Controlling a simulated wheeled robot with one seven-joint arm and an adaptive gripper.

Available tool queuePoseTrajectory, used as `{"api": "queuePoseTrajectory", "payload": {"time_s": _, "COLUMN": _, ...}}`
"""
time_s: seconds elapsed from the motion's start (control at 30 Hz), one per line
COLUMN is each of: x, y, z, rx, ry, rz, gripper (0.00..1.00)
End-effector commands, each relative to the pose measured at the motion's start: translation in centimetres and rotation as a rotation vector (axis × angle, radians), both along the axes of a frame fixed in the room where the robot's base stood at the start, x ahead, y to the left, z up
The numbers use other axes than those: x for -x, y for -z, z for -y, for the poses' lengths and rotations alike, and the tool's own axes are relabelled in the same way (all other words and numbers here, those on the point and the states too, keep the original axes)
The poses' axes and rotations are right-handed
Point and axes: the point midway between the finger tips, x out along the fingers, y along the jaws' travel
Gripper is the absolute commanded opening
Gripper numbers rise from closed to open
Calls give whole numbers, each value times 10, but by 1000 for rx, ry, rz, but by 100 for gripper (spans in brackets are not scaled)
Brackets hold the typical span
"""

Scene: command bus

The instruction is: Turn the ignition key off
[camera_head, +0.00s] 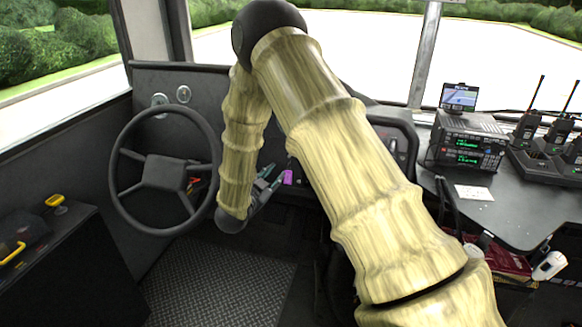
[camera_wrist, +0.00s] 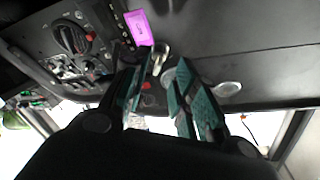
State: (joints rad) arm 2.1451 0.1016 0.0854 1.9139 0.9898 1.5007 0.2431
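My gripper (camera_head: 268,178) is in front of the dashboard, right of the steering wheel. In the wrist view its teal fingers (camera_wrist: 164,62) are spread apart, with nothing visibly held.
The steering wheel (camera_head: 165,170) stands left of my arm. A round dark knob (camera_wrist: 70,37) and several switches are on the panel left of the fingers. A radio (camera_head: 467,143) and handsets (camera_head: 558,128) sit on the right counter. My arm hides part of the dashboard.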

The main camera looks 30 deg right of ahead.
Motion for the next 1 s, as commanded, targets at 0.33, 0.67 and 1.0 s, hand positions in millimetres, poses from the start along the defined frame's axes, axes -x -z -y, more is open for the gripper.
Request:
{"api": "queuePoseTrajectory", "payload": {"time_s": 0.33, "x": -11, "y": -22, "z": 26, "rx": 12, "ry": 78, "rz": 81, "gripper": 28}}
{"api": "queuePoseTrajectory", "payload": {"time_s": 0.67, "x": -35, "y": -21, "z": 72, "rx": 11, "ry": 76, "rz": 79, "gripper": 28}}
{"api": "queuePoseTrajectory", "payload": {"time_s": 1.0, "x": -51, "y": -21, "z": 103, "rx": 12, "ry": 73, "rz": 78, "gripper": 28}}
